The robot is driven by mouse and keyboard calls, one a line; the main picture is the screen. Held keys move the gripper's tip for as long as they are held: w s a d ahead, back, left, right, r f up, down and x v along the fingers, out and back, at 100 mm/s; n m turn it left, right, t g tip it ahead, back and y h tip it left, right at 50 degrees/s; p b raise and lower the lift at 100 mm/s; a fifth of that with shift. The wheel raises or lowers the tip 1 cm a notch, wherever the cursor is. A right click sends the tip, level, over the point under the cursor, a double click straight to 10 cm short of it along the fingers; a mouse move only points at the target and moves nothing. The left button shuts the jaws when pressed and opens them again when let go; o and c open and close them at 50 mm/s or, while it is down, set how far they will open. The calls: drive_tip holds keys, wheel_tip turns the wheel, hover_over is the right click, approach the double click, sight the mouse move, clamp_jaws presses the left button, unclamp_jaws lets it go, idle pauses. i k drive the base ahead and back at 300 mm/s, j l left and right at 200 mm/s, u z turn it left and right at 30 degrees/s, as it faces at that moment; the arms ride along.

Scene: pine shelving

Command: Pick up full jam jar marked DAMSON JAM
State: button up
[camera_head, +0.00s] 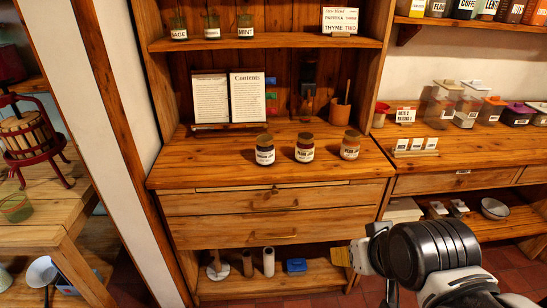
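Three jam jars stand upright in a row on the wooden counter. The left jar (265,149) has dark contents and a dark lid; its label is small, and I cannot read it surely as DAMSON JAM. The middle jar (305,148) has reddish-brown contents and a label that seems to read PLUM JAM. The right jar (350,145) is browner, with a label too small to read surely. My arm shows at the bottom right, below and to the right of the jars. My gripper (373,270) is partly hidden by the arm, well apart from the jars; its opening is unclear.
Behind the jars stand an open recipe book (230,98) and a wooden mortar (340,112). A shelf with spice jars (245,26) hangs above. Drawers (275,204) lie below the counter. The counter front around the jars is clear. Lidded containers (470,103) stand at right.

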sight(264, 147)
drive_tip(key=k+l, duration=0.35)
drive_tip(key=k, duration=0.3)
drive_tip(key=l, duration=0.45)
